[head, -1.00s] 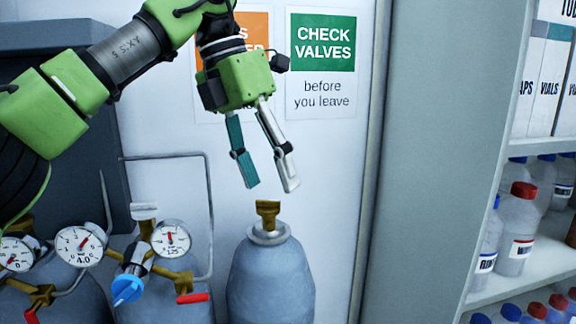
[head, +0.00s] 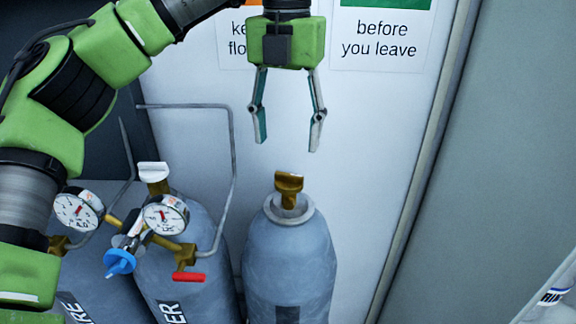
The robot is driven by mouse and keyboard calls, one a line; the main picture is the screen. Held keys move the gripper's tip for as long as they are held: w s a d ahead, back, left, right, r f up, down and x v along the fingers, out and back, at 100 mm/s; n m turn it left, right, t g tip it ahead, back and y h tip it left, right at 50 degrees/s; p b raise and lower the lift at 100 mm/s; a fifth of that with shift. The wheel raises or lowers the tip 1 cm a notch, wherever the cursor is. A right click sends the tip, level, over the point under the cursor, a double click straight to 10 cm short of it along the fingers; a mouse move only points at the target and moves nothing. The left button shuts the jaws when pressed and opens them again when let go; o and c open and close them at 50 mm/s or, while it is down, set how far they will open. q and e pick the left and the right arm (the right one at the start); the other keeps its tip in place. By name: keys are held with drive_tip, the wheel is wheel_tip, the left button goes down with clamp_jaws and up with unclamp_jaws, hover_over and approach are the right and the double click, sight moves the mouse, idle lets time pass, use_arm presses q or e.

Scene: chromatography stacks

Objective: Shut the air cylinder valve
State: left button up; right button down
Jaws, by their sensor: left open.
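Several grey gas cylinders stand against the wall. The right cylinder (head: 290,262) has a bare brass valve (head: 288,186) on its neck. The middle cylinder (head: 185,275) carries a white-topped valve (head: 153,172), a gauge (head: 165,215), a blue knob (head: 119,262) and a red-handled lever (head: 188,277). A further cylinder (head: 95,285) at the left has its top partly behind my arm. Labels show only in part, so I cannot tell which cylinder is air. My left gripper (head: 288,148) is open and empty, pointing down just above the brass valve, apart from it. My right gripper is out of view.
A thin grey pipe (head: 232,150) bends down beside the middle cylinder. Another gauge (head: 78,209) is close to my left arm. Paper signs (head: 380,45) hang on the wall behind. A cabinet side (head: 490,160) stands at the right. Space right of the bare valve is clear.

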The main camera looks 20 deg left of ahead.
sight(289, 174)
use_arm(q)
drive_tip(key=f, duration=0.2)
drive_tip(key=w+f, duration=0.1)
drive_tip(key=f, duration=0.2)
drive_tip(key=shift+d, duration=0.2)
drive_tip(key=shift+f, duration=0.35)
drive_tip(key=shift+s+a+f, duration=0.1)
drive_tip(key=shift+s+f, duration=0.15)
drive_tip(key=shift+f, duration=0.05)
drive_tip(key=shift+f+p, duration=0.2)
drive_tip(key=shift+p, duration=0.1)
drive_tip(key=shift+w+f, duration=0.1)
drive_tip(key=shift+f, duration=0.15)
drive_tip(key=c, duration=1)
drive_tip(key=shift+c, duration=0.5)
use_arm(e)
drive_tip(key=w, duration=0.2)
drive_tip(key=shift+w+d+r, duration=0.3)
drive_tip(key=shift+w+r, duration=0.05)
